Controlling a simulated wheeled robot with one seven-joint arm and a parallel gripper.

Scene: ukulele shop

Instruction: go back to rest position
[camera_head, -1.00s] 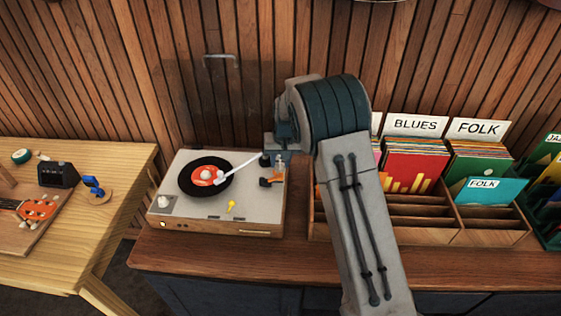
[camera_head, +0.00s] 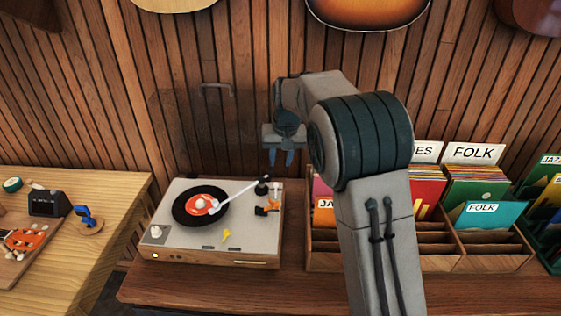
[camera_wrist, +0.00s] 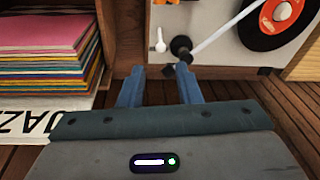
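My gripper (camera_head: 281,157) hangs in the air above the back right of the turntable, its two blue fingers pointing down. In the wrist view the fingers (camera_wrist: 160,82) stand apart with nothing between them, so it is open and empty. The turntable (camera_head: 180,236) sits on the wooden counter with a black record (camera_head: 181,210) with a red label on it. Its white tonearm (camera_head: 243,191) reaches over the record to the label area. The clear lid seems raised behind it, with a handle at its top.
A wooden record crate (camera_head: 447,263) with divider cards stands to the right, partly behind my arm. A wooden workbench (camera_head: 75,241) on the left holds an instrument headstock and small tools. Guitars (camera_head: 366,12) hang on the slatted wall. The counter front (camera_head: 215,287) is clear.

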